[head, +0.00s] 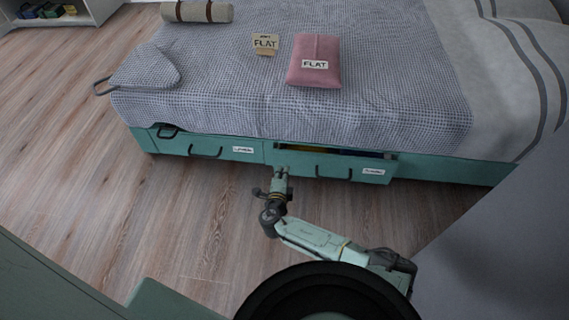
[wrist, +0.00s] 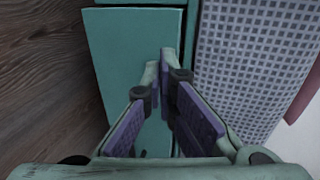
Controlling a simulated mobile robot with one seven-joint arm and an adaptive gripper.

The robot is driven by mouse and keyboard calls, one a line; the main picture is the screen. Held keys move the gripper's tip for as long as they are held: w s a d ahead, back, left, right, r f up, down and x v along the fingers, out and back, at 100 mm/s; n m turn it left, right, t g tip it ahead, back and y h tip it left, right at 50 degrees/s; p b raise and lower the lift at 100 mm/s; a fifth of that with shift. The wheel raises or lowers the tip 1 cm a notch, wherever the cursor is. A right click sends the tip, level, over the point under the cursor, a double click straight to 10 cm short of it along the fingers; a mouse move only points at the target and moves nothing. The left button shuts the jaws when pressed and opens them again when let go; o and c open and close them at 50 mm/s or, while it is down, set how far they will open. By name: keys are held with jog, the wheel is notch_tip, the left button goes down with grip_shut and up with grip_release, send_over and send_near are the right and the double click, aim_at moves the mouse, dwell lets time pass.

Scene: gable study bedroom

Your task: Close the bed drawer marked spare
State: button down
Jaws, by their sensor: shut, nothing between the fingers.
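The bed has two teal drawers in its base. The right drawer (head: 310,170) stands partly open, with a dark gap and some yellow and blue contents showing behind its front. It has a dark handle and a white label (head: 374,172), whose writing is too small to read. The left drawer (head: 180,146) looks closed and also has a small label (head: 243,150) I cannot read. My gripper (head: 280,170) is shut and empty at the left end of the open drawer's front. In the wrist view my gripper (wrist: 159,66) is over a teal panel (wrist: 125,60); contact is unclear.
A checked blanket (head: 220,90) hangs over the bed edge, just above the drawers. A pink packet (head: 315,55) and a small card (head: 265,42), both reading FLAT, lie on it. Wooden floor (head: 110,210) is clear at left. A grey surface (head: 500,240) stands at right.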

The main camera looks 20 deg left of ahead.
aim_at(285, 154)
jog(key=x, duration=0.2)
jog(key=r+b+x, duration=0.1)
jog(key=x, duration=0.2)
jog(key=shift+w, duration=0.15)
jog(key=shift+a, duration=0.1)
jog(key=shift+w+a+r, duration=0.15)
jog(key=shift+w, duration=0.45)
jog(key=shift+w+a+p, duration=0.2)
jog(key=shift+w+p, duration=0.2)
jog(key=shift+w, duration=0.35)
jog(key=shift+s, duration=0.15)
